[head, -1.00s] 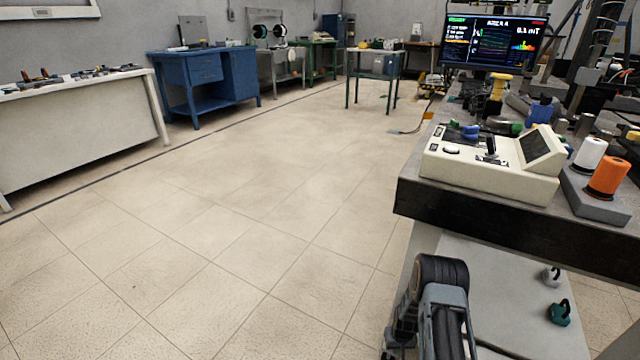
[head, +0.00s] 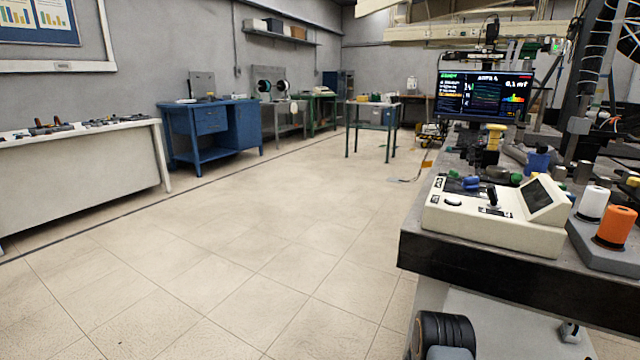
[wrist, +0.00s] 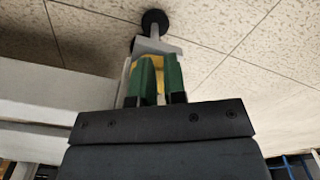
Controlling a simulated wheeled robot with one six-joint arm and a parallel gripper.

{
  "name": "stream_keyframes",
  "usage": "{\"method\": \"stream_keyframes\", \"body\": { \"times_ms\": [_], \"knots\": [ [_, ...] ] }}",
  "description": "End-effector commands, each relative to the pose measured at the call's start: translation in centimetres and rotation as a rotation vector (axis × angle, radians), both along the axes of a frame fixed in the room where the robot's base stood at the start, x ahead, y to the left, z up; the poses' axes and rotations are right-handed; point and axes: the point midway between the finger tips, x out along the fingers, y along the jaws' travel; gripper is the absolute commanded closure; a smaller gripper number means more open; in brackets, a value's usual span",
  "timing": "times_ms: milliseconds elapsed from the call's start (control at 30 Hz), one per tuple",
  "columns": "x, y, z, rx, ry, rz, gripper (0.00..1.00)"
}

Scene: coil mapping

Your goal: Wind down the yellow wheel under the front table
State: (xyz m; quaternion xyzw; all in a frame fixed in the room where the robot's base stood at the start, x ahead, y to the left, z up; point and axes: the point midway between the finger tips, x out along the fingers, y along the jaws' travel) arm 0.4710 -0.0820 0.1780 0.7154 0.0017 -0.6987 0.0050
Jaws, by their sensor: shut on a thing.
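In the wrist view, my gripper (wrist: 155,80) has green fingers close together on the yellow wheel (wrist: 160,65). Only a small part of the wheel shows, between and behind the fingers. Beyond it are a grey bracket (wrist: 158,46) and a round black foot (wrist: 155,21) against the speckled floor tiles. The front table (head: 500,275), with a thick dark edge, stands at the right in the head view. The gripper and the yellow wheel are out of the head view; part of my arm shows at its bottom edge.
On the front table are a cream control box (head: 490,225), an orange spool (head: 615,228), a white spool (head: 592,203) and a monitor (head: 484,95). A white bench (head: 80,185) and a blue workbench (head: 210,130) line the left wall. The tiled floor between is clear.

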Motion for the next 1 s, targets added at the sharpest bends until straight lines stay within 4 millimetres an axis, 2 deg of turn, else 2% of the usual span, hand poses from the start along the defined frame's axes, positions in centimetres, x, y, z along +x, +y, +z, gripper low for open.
{"method": "stream_keyframes", "body": {
  "times_ms": [33, 500, 667, 1000],
  "knots": [
    [-1.2, 0.6, -1.4, 0.005, 0.027, 0.011, 1.0],
    [-2.0, 0.9, -1.0, 0.006, 0.034, 0.01, 1.0],
    [-2.1, 0.8, 0.3, 0.007, 0.034, 0.005, 1.0],
    [-1.7, 0.4, 4.8, 0.005, 0.022, -0.002, 1.0]
  ]
}}
